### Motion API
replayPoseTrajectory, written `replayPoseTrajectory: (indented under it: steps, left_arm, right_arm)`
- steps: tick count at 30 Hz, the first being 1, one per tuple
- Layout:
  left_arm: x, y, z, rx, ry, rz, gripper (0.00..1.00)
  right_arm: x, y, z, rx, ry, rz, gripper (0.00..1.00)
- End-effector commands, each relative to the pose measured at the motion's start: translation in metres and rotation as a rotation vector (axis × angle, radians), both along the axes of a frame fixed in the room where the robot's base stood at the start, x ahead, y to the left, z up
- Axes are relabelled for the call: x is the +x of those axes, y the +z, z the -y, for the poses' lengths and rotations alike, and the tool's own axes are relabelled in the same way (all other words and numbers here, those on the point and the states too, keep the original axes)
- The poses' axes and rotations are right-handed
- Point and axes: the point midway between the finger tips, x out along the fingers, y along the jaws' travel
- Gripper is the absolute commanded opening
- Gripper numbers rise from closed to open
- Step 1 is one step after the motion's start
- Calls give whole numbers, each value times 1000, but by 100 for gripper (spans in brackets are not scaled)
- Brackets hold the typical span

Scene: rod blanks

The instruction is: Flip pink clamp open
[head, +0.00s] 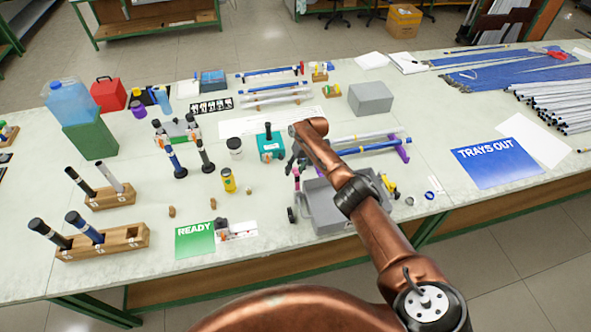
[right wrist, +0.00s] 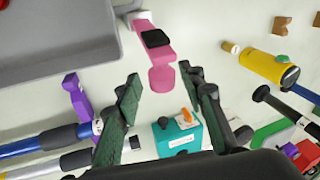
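The pink clamp (right wrist: 154,50) shows at the upper middle of the right wrist view. It has a black pad on top and a rounded pink end pointing toward my right gripper (right wrist: 160,80). That gripper is open, with its two dark fingers spread to either side of the rounded end and nothing held. In the head view my right gripper (head: 297,160) is over the table at the far left corner of the grey tray (head: 325,225), and it partly hides the pink clamp (head: 297,184). I cannot tell whether the fingers touch the clamp. My left gripper is not in view.
A teal box (head: 270,145) stands just behind the gripper. A yellow bottle (head: 228,180) and small wooden blocks are to the left. A purple holder (right wrist: 77,98) carries rods beside the tray. Some bare table lies between the clamp and the bottle.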

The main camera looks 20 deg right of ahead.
Motion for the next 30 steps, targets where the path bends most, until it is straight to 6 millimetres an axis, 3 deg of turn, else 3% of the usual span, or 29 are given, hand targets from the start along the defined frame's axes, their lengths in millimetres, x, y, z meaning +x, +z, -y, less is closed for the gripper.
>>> replayPoseTrajectory:
  steps: [8, 21, 30]
  left_arm:
    - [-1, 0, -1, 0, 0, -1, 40]
    - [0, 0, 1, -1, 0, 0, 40]
    - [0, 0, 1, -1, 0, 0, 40]
  right_arm:
    - [-1, 18, 5, 3, 1, 3, 37]
    - [-13, 99, 29, 0, -1, 2, 37]
    - [-16, 115, 34, -1, -2, -1, 37]
